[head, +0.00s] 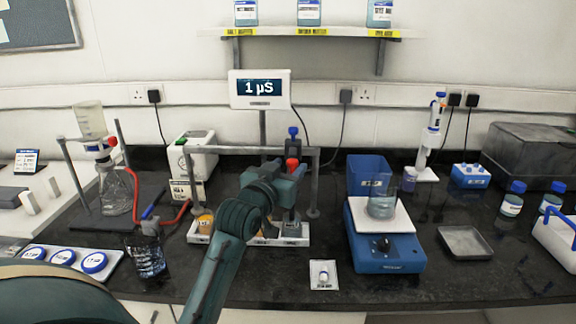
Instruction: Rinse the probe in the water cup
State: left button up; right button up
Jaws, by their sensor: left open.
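What looks like the probe (292,165), with a red part below a dark body and blue top, stands upright at the metal stand frame (250,150). The meter (260,88) behind it reads 1 µS. My left gripper (282,174) is open, close in front of the probe, and hides its lower part. A white tray (230,238) below holds small cups: one with orange contents (205,221) at left, one partly behind my arm, and a grey one (292,227) at right. I cannot read which is the water cup. My right gripper is not in view.
A blue stirrer (385,255) carries a glass beaker (382,204) to the right. A small white packet (323,274) lies in front. The counter right of the metal tray (465,242) holds bottles.

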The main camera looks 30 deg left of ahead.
pick_arm(q)
jog(key=shift+w, duration=0.4)
jog(key=shift+c, duration=0.3)
grip_shut()
